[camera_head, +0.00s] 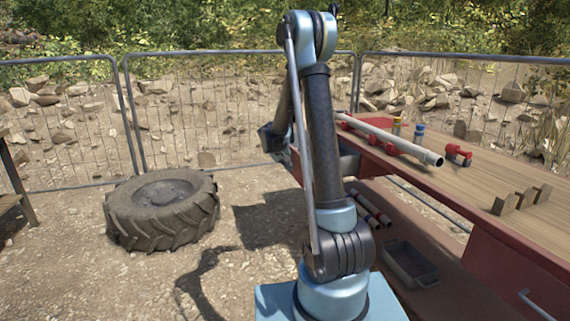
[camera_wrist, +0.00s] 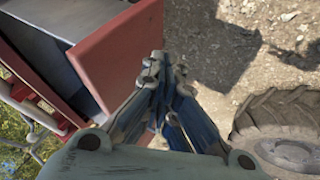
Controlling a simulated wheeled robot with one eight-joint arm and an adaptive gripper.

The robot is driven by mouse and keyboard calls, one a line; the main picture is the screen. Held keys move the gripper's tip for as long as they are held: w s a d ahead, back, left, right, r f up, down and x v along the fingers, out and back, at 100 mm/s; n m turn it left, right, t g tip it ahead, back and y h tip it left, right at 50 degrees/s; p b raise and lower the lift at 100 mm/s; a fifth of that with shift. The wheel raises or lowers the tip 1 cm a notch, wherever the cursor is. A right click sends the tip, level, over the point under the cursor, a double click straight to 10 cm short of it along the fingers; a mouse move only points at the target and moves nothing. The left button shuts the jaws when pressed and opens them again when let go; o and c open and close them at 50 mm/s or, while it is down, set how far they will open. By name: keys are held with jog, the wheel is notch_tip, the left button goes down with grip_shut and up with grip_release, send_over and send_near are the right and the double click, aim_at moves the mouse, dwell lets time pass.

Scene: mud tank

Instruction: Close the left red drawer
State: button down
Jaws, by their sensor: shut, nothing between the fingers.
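The left red drawer stands open. In the wrist view its red front panel (camera_wrist: 120,55) sticks out from the red bench frame, and its grey inside shows behind the panel. In the head view a strip of the red drawer (camera_head: 296,165) shows just left of my arm, which hides much of it. My gripper (camera_wrist: 165,68) is shut and empty. Its fingertips are beside the right edge of the front panel, on the outer side; I cannot tell whether they touch it. In the head view my gripper (camera_head: 270,138) is small and dark behind my arm.
A wooden-topped workbench (camera_head: 475,170) holds a metal pipe (camera_head: 400,142), red clamp and wooden blocks. Another red drawer front with a handle (camera_head: 535,304) is at lower right. A metal tray (camera_head: 408,265) lies below. A large tyre (camera_head: 162,210) lies left; gravel between is clear.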

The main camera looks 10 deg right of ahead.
aim_at(300, 170)
jog(key=shift+w+d+f, duration=0.1)
jog(key=shift+w+d, duration=0.1)
jog(key=shift+d, duration=0.5)
jog(key=shift+w+d+f, duration=0.1)
jog(key=shift+w+d, duration=0.05)
jog(key=shift+d, duration=0.6)
jog(key=shift+w+d+f, duration=0.1)
jog(key=shift+w+d, duration=0.1)
jog(key=shift+d, duration=0.5)
jog(key=shift+a, duration=0.1)
